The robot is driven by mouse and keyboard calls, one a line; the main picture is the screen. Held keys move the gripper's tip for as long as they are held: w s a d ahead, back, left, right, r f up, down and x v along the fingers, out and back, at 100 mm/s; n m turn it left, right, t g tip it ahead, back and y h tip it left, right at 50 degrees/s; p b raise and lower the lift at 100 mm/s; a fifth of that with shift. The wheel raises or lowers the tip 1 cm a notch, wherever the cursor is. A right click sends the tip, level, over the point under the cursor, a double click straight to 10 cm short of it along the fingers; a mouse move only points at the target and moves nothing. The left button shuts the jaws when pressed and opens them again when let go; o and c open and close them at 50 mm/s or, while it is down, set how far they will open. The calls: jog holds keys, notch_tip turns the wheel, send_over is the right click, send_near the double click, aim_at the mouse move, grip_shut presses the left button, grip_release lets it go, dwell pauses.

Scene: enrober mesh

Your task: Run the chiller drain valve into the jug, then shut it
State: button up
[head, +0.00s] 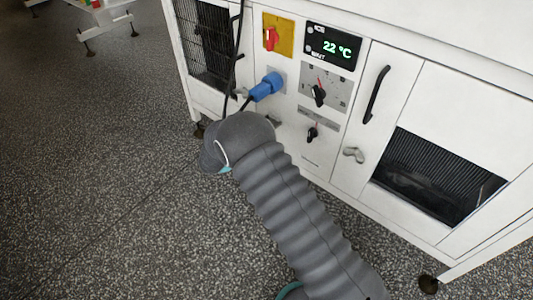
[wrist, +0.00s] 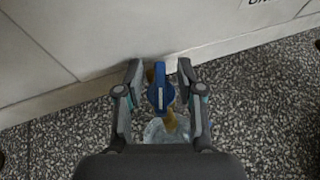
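The drain valve (wrist: 160,95) shows in the wrist view as a blue handle on a brass-coloured body low at the white cabinet wall. A clear jug (wrist: 160,132) stands on the floor under it, partly covered by my gripper and the valve. Whether liquid is in it or running cannot be told. My gripper (wrist: 160,72) is open, with one finger on each side of the blue handle and a gap visible on both sides. In the head view my arm hides the gripper, valve and jug.
The white chiller cabinet (head: 345,150) has a display (head: 331,46) reading 22 °C and "WAIT". It carries a red switch on a yellow plate (head: 277,35), black knobs, a blue plug (head: 266,87) with a cable and a black door handle (head: 376,95).

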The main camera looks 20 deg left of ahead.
grip_shut()
jog(key=shift+m+g, duration=0.3)
jog(key=m+g+h+b, duration=0.2)
jog(key=m+g+b, duration=0.1)
jog(key=shift+f+h, duration=0.25)
jog(key=shift+h, duration=0.15)
jog(key=m+g, duration=0.2)
jog(key=m+g+h+b, duration=0.1)
jog(key=m+g, duration=0.2)
jog(key=shift+r+h, duration=0.2)
jog(key=shift+h, duration=0.1)
jog(key=shift+m+g, duration=0.5)
jog(key=shift+g, duration=0.2)
grip_release()
